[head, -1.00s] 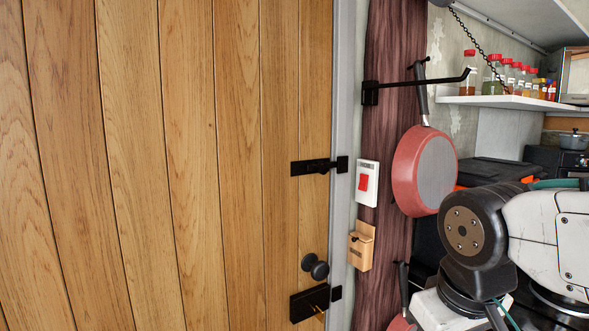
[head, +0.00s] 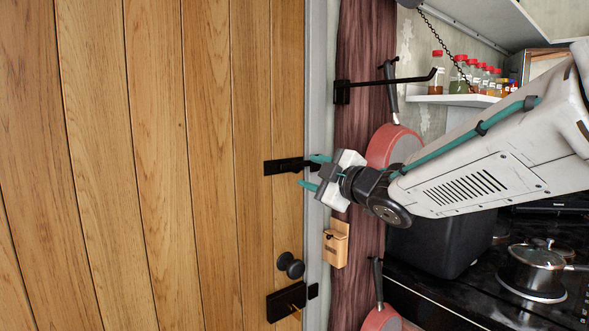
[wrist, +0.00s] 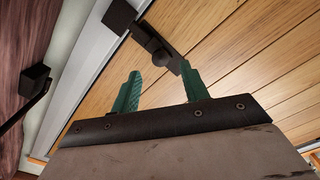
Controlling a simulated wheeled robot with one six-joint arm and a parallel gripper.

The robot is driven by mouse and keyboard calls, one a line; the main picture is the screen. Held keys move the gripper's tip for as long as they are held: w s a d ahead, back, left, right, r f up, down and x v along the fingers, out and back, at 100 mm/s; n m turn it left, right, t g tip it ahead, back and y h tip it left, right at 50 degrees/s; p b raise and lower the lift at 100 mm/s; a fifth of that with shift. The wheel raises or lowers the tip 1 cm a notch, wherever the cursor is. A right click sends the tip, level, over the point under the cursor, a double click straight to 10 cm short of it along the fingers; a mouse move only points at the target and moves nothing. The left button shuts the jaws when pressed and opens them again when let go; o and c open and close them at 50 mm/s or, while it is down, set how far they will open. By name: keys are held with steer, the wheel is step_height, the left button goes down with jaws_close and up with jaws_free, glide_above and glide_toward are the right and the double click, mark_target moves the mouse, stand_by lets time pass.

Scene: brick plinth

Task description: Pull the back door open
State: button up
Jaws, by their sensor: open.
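The back door (head: 150,200) is a wooden plank door filling the left of the head view, and it looks closed against its grey frame (head: 318,60). A black bolt latch (head: 283,166) sits at mid height on its right edge. It also shows in the wrist view (wrist: 152,42). A round black knob (head: 290,265) is lower down, above a black lock box (head: 286,302). My gripper (head: 314,172) has green fingers, spread apart and empty, near the bolt latch. In the wrist view, my gripper (wrist: 158,85) points toward the latch; contact cannot be told.
A black wall hook (head: 385,84) juts out right of the door, with a red pan (head: 392,143) hanging there. A small wooden box (head: 336,244) hangs below. A stove with a pot (head: 536,268) stands at right. A spice shelf (head: 455,99) is above.

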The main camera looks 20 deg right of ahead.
mark_target(298, 169)
steer(key=x, duration=0.6)
steer(key=shift+w+a, duration=0.1)
steer(key=shift+w, duration=0.25)
